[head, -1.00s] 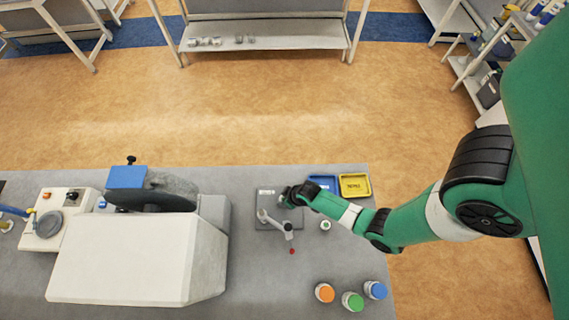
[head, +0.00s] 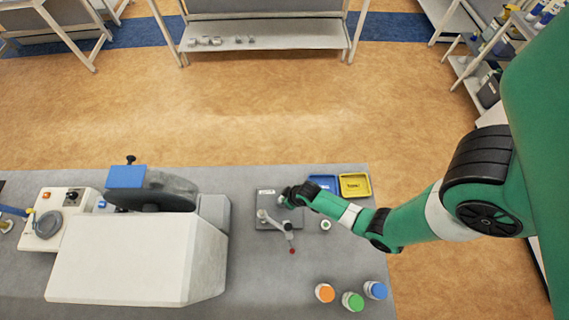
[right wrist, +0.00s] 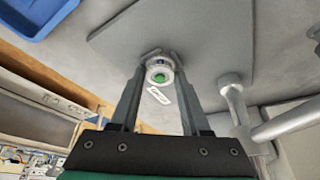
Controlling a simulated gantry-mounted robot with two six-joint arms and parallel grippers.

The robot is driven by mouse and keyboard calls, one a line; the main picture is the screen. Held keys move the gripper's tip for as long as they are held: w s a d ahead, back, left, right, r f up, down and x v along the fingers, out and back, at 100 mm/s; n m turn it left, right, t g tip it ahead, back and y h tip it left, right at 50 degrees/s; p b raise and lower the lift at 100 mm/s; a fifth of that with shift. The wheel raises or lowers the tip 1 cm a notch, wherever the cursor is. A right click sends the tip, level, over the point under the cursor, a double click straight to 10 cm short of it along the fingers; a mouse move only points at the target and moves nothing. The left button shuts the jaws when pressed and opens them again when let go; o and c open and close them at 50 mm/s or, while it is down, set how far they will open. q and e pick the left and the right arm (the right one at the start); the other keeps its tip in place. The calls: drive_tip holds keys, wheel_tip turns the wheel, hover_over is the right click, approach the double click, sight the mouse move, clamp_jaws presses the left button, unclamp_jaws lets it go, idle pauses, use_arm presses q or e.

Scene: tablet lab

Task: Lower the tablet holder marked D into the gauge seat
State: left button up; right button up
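My right gripper (head: 285,197) is over the far part of the grey gauge base plate (head: 270,222) in the head view. In the right wrist view, its fingertips (right wrist: 158,64) close around a small round whitish tablet holder with a green centre (right wrist: 159,76). I cannot read a letter D on it. The gauge's light metal post and lever arm (head: 275,221), ending in a red knob (head: 292,251), stand beside the gripper. The post also shows in the right wrist view (right wrist: 232,95). The seat itself and any gap under the holder are hidden. My left gripper is out of view.
Jars with orange (head: 325,292), green (head: 352,301) and blue (head: 375,290) lids stand near the front. A large machine (head: 135,255) is at left.

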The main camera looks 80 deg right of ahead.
drive_tip(key=o, duration=0.4)
drive_tip(key=p+v, duration=0.3)
drive_tip(key=v, duration=0.3)
drive_tip(key=shift+r, duration=0.4)
drive_tip(key=shift+s+a+r+p, duration=0.1)
drive_tip(key=shift+s+r+p, duration=0.25)
drive_tip(key=shift+p, duration=0.1)
drive_tip(key=shift+w, duration=0.1)
